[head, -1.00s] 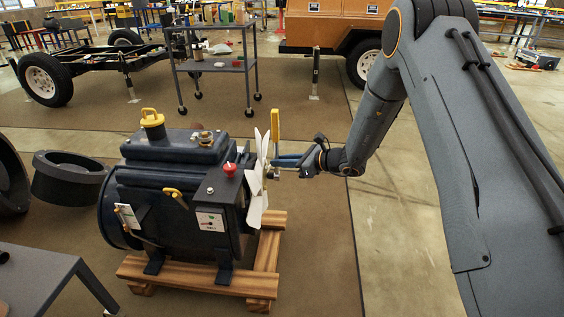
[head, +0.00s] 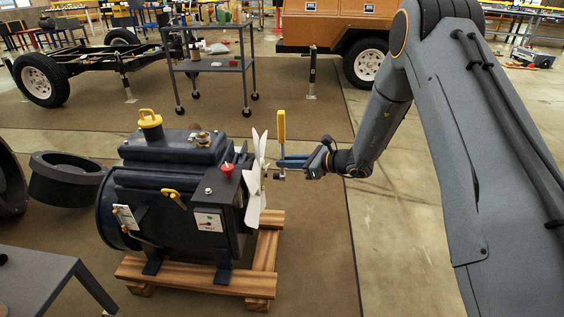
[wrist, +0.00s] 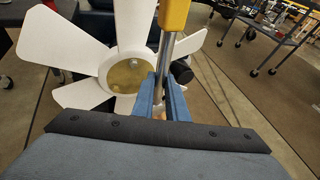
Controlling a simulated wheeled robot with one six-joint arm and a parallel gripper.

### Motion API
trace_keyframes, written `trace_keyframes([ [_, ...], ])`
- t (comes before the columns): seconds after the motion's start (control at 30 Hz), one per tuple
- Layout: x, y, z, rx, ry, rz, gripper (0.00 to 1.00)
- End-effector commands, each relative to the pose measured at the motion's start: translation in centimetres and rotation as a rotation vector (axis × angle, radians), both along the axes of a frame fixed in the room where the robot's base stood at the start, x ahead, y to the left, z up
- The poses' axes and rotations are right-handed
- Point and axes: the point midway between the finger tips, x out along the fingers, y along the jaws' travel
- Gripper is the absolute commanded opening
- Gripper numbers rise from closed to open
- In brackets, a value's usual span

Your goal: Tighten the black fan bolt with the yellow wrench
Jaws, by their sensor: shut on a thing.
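The yellow wrench (head: 282,125) is upright in my gripper (head: 296,161), its yellow handle above the fingers. The wrist view shows its yellow handle (wrist: 173,15) and silver shaft between the blue fingers of my gripper (wrist: 163,98), which are shut on it. The white fan (head: 254,190) is on the side of the dark blue machine (head: 150,185), just left of the wrench. The wrist view shows the fan (wrist: 78,62) with its brass hub (wrist: 127,75) left of the shaft. I cannot make out the black fan bolt or whether the wrench touches anything.
The machine stands on a wooden pallet (head: 200,283), with a red button (head: 228,169) on top. A grey table (head: 40,270) is at the front left. A wheeled cart (head: 212,64) stands behind. The floor right of the pallet is clear.

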Motion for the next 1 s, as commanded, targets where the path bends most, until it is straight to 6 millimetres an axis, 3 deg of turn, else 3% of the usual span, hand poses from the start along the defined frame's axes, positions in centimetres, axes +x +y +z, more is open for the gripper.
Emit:
trace_keyframes([
  [0.5, -0.1, -2.5, 0.1, 0.001, -0.001, 0.001, 0.00],
  [0.87, -0.2, -2.8, 0.1, 0.000, -0.001, 0.000, 0.00],
  [1.0, -1.2, -4.9, -0.1, -0.007, 0.001, -0.012, 0.00],
])
